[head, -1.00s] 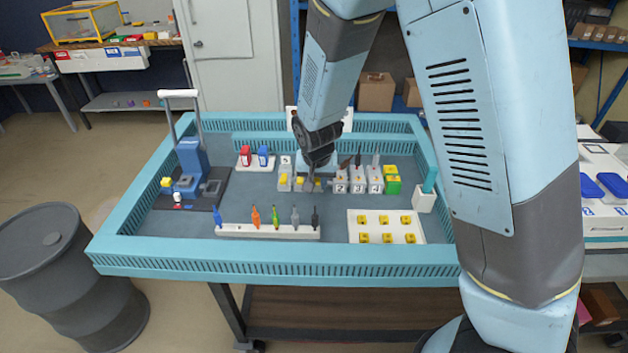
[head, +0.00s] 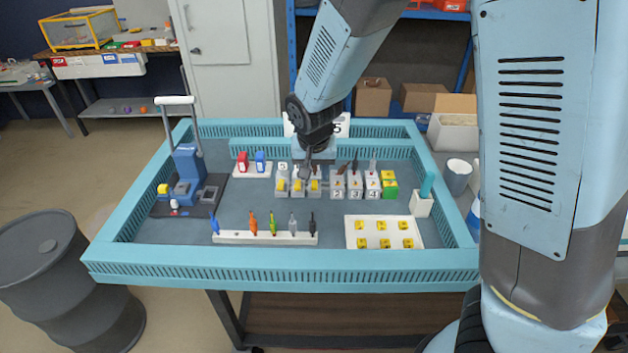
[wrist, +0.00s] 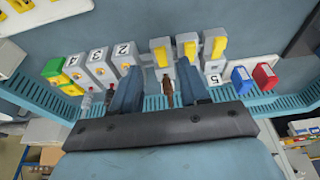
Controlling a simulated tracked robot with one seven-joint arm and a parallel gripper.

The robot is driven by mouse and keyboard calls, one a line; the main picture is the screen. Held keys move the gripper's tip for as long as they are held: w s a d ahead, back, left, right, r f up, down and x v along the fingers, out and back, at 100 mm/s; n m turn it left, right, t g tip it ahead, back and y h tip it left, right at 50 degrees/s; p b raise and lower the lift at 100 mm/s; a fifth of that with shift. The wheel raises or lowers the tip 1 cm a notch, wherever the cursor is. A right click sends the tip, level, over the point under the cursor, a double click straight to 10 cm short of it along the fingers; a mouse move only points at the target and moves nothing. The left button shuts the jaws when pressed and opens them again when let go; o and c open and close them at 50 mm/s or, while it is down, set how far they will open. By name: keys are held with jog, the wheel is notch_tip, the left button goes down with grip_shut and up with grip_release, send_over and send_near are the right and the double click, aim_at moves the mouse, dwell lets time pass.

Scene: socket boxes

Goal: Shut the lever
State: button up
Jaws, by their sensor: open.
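Three grey socket boxes (head: 298,190) with yellow levers stand in a row near the middle of the tray. In the wrist view the yellow levers (wrist: 160,50) look folded along the box tops. My gripper (wrist: 158,88) is open above the row, close to its right end in the head view (head: 307,172). A brown upright piece (wrist: 167,90) shows between the fingers; I cannot tell which box it belongs to. A blue press (head: 187,165) at the tray's left has a raised white-handled lever (head: 176,101). Which lever the task names is not clear.
Numbered grey boxes (head: 355,185) with upright pieces stand right of the row, beside yellow-green blocks (head: 389,187). Red and blue blocks (head: 252,163) stand left. A tool rack (head: 265,238) and a white plate of yellow parts (head: 384,232) lie in front. The tray has a raised rim (head: 280,268).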

jog(key=v, duration=0.6)
jog(key=shift+r, duration=0.3)
jog(key=s+d+r, duration=0.3)
jog(key=d+r, duration=0.2)
jog(key=d, duration=0.3)
jog(key=s+d+r+t+y, duration=0.15)
jog(key=d+r, duration=0.25)
jog(key=d, duration=0.4)
jog(key=s+d+r+g+h, duration=0.1)
jog(key=s+d+r, duration=0.35)
jog(key=d, duration=0.25)
jog(key=s+d+r+t, duration=0.1)
jog(key=s+d+r, duration=0.2)
jog(key=s+d, duration=0.2)
jog(key=shift+s+m+t, duration=0.3)
jog(key=shift+s+t, duration=0.05)
jog(key=shift+s, duration=0.75)
